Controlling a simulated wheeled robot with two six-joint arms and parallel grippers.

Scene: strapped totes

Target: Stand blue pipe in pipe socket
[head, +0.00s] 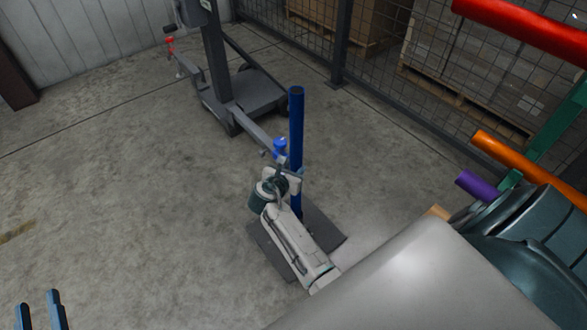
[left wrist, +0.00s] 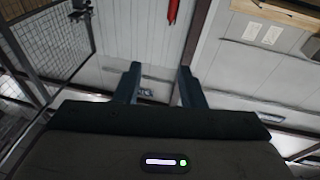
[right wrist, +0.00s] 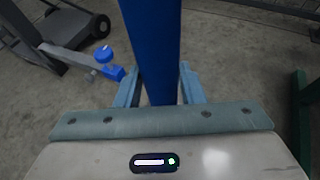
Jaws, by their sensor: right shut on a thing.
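The blue pipe (head: 297,125) stands close to upright in the head view. My right gripper (head: 293,174) is shut on it partway up its length. In the right wrist view the pipe (right wrist: 154,45) runs between the two fingers. The pipe's lower part passes behind my right wrist toward a dark floor plate (head: 325,233). I cannot make out the pipe socket, and the pipe's lower end is hidden. My left gripper (head: 39,308) is at the lower left of the head view, far from the pipe. In the left wrist view its fingers (left wrist: 158,85) are apart and empty.
A grey wheeled lift (head: 240,95) stands behind the pipe, with a blue fitting (right wrist: 109,62) on its leg. Red (head: 525,25), orange (head: 520,165) and purple (head: 477,186) pipes are at the right. A mesh fence (head: 400,85) closes the back. The floor at left is clear.

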